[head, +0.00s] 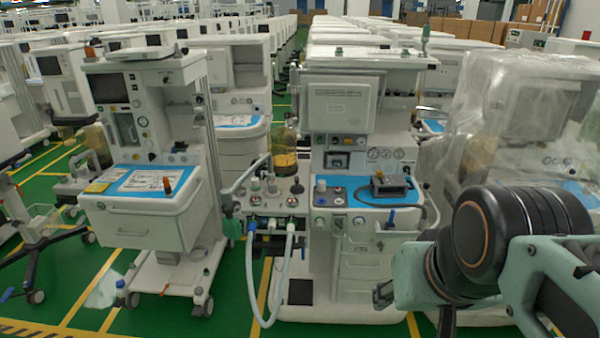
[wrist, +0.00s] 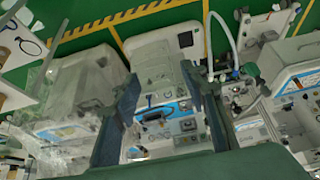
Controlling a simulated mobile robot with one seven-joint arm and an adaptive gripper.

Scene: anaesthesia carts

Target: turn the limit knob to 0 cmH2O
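The middle anaesthesia cart (head: 340,61) faces me, with knobs on its front and a worktop with a blue mat (head: 345,183). Several small knobs (head: 272,187) stand at its left, below the yellow-filled canister (head: 284,150). I cannot tell which one is the limit knob, and no scale can be read. My gripper (head: 382,293) is low in front of the cart's drawers, right of the knobs and apart from them. In the wrist view my gripper (wrist: 160,76) is open and empty, its two fingers wide apart, with the cart tilted behind them.
Pale hoses (head: 281,270) hang from the cart's left front. Another cart (head: 150,205) stands at the left, and a plastic-wrapped one (head: 515,110) at the right behind my arm. Green floor with yellow lines (head: 235,290) is free between the left and middle carts.

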